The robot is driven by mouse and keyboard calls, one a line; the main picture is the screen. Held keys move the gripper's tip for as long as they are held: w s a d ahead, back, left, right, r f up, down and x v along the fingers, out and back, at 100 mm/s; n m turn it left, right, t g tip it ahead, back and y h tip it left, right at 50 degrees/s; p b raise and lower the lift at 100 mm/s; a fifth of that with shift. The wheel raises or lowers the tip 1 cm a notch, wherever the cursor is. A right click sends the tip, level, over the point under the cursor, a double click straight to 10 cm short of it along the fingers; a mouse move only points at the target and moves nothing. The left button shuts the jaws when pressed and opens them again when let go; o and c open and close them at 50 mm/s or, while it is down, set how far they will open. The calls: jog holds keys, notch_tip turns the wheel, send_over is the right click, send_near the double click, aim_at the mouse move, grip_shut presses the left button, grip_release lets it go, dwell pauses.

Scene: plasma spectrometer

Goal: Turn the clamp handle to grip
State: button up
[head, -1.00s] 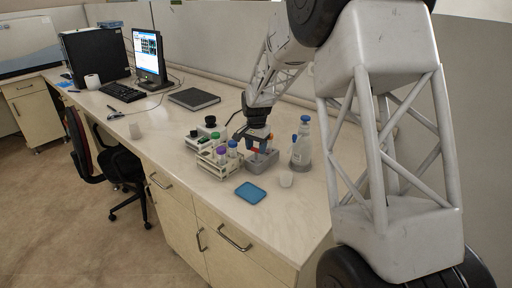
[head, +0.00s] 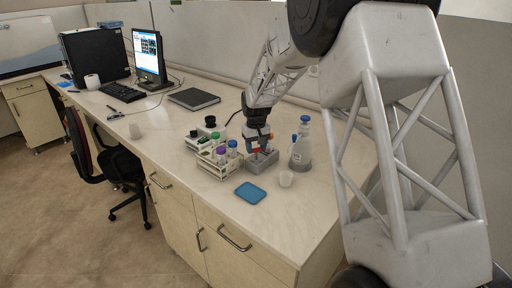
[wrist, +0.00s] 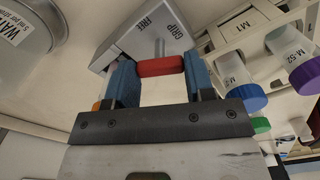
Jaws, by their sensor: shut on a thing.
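The clamp is a grey block (wrist: 130,38) with the words FREE and GRIP on its top; in the head view its grey base (head: 263,166) stands on the bench. The clamp handle is a red bar (wrist: 160,66) on a grey post, which points between the two words in the wrist view. My gripper (wrist: 156,72) has its blue fingers shut on the two ends of the red handle. In the head view my gripper (head: 258,148) points down at the clamp, and the handle is mostly hidden there.
A tube rack (head: 218,162) with purple, green and blue caps stands close to the left of the clamp. A blue tray (head: 250,193) lies in front.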

jog(key=n, duration=0.5)
jog(key=shift+n, duration=0.3)
dwell(0.4)
jog(key=o, duration=0.9)
jog(key=shift+r, duration=0.1)
jog(key=shift+r, duration=3.8)
jog(key=shift+r, duration=0.15)
